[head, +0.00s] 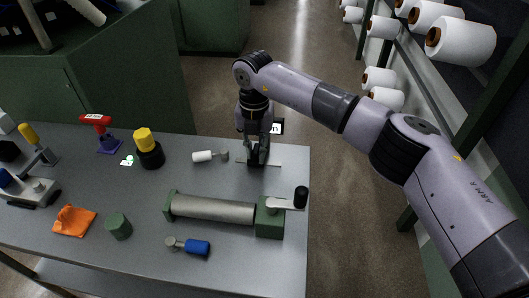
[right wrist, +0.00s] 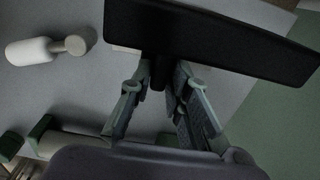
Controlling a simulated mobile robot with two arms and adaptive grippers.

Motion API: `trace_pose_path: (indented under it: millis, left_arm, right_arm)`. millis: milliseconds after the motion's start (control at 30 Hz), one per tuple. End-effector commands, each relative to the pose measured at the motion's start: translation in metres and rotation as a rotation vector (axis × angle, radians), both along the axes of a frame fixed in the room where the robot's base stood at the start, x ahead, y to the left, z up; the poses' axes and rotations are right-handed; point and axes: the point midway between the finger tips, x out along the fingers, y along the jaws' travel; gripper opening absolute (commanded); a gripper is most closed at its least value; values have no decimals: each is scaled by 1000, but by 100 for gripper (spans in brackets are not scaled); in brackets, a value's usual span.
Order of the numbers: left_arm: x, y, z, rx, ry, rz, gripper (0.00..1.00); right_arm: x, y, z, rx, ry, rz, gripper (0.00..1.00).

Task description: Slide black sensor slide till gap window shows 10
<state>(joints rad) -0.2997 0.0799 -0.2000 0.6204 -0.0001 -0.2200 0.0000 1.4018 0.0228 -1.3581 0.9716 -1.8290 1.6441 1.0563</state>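My right gripper (head: 257,157) points down at the far right part of the grey table, over a thin pale rail (head: 272,165). In the right wrist view its two fingers (right wrist: 162,103) stand apart, with a black stem (right wrist: 160,72) between their tips, apparently part of the black sensor slide. I cannot tell whether either finger touches it. A wide black panel (right wrist: 215,38) spans the top of that view. My left gripper is not in view.
A grey roller on green mounts (head: 212,209) with a black-knobbed crank (head: 301,197) lies in front of the gripper. A white-handled tool (head: 203,156) lies to its left, also in the wrist view (right wrist: 28,51). A blue-handled tool (head: 196,247) lies nearer.

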Motion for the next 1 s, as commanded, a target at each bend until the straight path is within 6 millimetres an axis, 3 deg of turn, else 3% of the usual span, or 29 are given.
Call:
trace_pose_path:
  millis: [200, 567, 1000]
  left_arm:
    - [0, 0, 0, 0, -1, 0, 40]
    - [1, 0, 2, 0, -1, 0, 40]
    - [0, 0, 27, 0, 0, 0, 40]
  right_arm:
    - [0, 0, 0, 0, 1, 0, 33]
    - [0, 0, 3, 0, 1, 0, 33]
    - [0, 0, 45, 0, 1, -1, 33]
